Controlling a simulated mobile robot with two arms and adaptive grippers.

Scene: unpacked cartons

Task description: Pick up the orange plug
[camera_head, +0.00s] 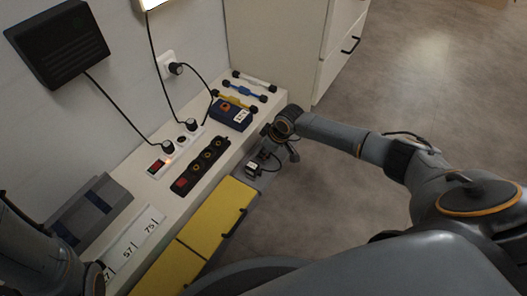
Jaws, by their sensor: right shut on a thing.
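My right gripper (259,165) hangs beside the front edge of the white bench (194,206), above the floor gap to the right of the yellow drawers. It is shut on a small dark thing with a pale face (252,168). I cannot make out any orange on it, so I cannot tell whether it is the orange plug. No orange plug shows clearly elsewhere. My left arm shows at the lower left, but its jaws are out of sight.
A black power strip (201,165) and a white one (168,160) with black plugs lie on the bench. A blue box (231,114) and coloured bars (250,91) lie farther back. Yellow drawers (222,212) are below. A pale cabinet (283,52) stands behind.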

